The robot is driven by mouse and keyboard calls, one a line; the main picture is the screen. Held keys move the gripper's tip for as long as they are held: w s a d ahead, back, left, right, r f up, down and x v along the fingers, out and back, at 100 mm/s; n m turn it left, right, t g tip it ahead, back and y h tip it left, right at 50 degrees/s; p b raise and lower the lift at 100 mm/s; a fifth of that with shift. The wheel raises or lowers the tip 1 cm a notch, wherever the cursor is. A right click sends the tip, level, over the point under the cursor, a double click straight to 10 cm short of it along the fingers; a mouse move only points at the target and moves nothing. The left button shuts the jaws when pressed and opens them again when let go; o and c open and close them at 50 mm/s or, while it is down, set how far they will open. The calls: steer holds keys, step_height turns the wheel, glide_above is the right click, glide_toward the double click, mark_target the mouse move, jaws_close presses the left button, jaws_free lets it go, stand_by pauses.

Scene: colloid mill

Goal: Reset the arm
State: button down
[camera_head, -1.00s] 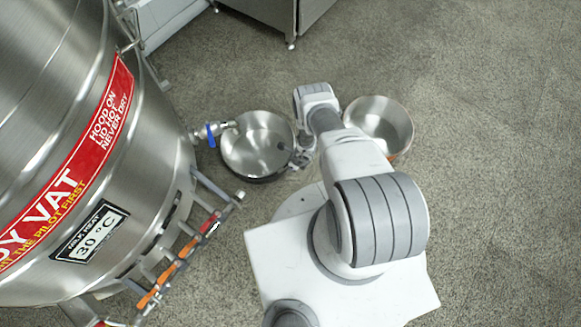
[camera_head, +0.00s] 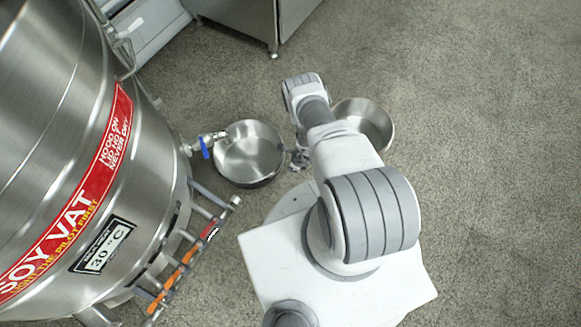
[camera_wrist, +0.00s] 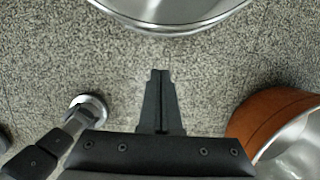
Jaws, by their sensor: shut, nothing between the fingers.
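My arm rises from my white base in the head view and bends forward over the floor. My gripper (camera_head: 297,160) is small there, beside the right rim of a steel pan (camera_head: 249,151) and partly hidden by my own arm. In the wrist view my gripper (camera_wrist: 160,75) points down over bare floor. Its two dark fingers are together with nothing between them. The steel pan's rim (camera_wrist: 170,30) shows at the top of the wrist view, apart from the fingertips.
A second pan (camera_head: 366,122) with a copper-coloured outside (camera_wrist: 265,115) stands right of my arm. The big steel soy vat (camera_head: 60,130) fills the left, its blue-handled tap (camera_head: 206,146) by the first pan. A steel cabinet (camera_head: 250,22) stands behind. Floor at right is clear.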

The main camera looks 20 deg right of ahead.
steer(key=shift+s+d+r, duration=0.1)
steer(key=shift+r, duration=0.35)
